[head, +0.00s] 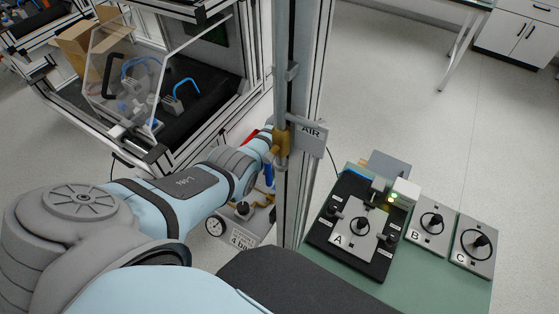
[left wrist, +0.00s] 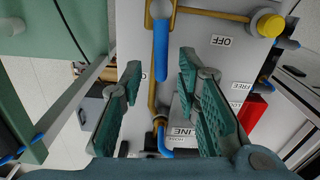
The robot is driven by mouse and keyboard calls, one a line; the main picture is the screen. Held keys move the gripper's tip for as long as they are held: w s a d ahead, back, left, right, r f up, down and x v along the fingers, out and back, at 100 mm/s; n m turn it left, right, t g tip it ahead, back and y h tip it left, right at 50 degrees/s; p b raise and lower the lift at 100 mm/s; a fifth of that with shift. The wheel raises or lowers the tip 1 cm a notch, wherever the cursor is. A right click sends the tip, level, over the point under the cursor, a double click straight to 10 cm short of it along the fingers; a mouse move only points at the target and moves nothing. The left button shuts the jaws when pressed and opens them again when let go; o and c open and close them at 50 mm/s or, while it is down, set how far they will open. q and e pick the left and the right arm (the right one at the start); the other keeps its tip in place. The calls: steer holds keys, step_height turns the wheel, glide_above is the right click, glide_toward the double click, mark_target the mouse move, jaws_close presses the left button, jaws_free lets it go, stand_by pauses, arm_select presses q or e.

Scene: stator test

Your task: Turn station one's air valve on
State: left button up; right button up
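In the left wrist view, a blue lever (left wrist: 161,48) hangs from a metal valve body at the top of a pale panel (left wrist: 190,75) with an upside-down OFF label. My left gripper (left wrist: 163,75) is open. Its green-padded fingers stand on either side of the lever's lower end, with visible gaps. In the head view, the AIR sign (head: 311,133) is on the grey post, beside a brass fitting (head: 281,141). My left arm reaches behind the post, so its fingers are hidden there. My right gripper is not in view.
Brass pipe, a yellow knob (left wrist: 270,25) and a blue hose (left wrist: 165,146) are near the lever. A red part (left wrist: 250,112) is at the right. A green table (head: 430,270) holds plates A, B and C.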

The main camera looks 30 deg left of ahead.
arm_select(q)
steer(key=shift+r, duration=0.1)
step_height(320, 180, up, 12)
stand_by(0.5)
